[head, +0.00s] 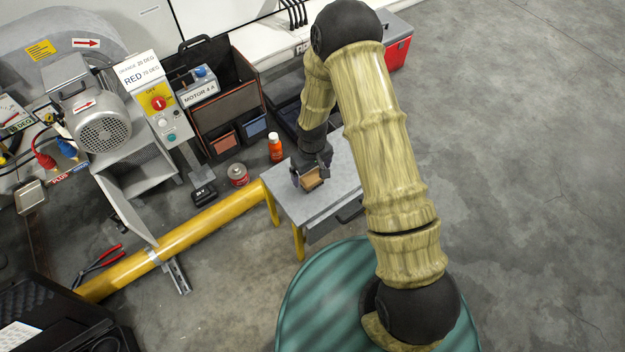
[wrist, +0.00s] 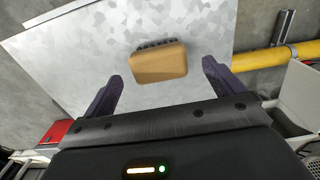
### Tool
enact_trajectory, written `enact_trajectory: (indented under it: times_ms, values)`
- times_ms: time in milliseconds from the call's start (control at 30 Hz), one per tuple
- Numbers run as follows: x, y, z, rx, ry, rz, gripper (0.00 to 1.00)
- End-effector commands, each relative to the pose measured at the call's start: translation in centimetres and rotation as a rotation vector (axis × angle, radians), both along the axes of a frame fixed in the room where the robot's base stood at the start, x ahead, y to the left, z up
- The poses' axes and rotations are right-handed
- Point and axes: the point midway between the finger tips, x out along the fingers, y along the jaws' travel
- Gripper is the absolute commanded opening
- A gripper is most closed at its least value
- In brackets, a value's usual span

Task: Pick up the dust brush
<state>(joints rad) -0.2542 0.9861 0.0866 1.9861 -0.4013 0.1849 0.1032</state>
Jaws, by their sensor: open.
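The dust brush, a small tan wooden block with dark bristles along one edge, lies on a grey metal-topped table. In the wrist view the brush (wrist: 158,64) sits ahead of my gripper, between the lines of its two fingers. My gripper (wrist: 162,88) is open and empty, with its fingertips just short of the brush. In the head view my gripper (head: 312,172) is over the table (head: 335,200), and the brush (head: 312,180) shows partly beneath it. I cannot tell the exact height gap between fingers and brush.
An orange bottle (head: 275,148) and a red tin (head: 238,174) stand left of the table. A yellow pipe (head: 190,236) runs along the floor at the left. A tool bag (head: 228,105) stands behind. The floor at the right is clear.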

Motion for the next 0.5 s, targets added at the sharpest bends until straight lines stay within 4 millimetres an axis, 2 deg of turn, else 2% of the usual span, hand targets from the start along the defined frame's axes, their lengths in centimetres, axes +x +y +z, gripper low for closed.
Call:
enact_trajectory:
  times_ms: [33, 200, 500]
  values:
    - [-0.1, -0.1, -1.2, -0.001, 0.002, 0.001, 0.94]
    - [-0.1, -0.2, -3.4, -0.001, 0.002, 0.001, 0.94]
    - [-0.1, -0.2, -3.7, 0.0, 0.0, 0.0, 0.94]
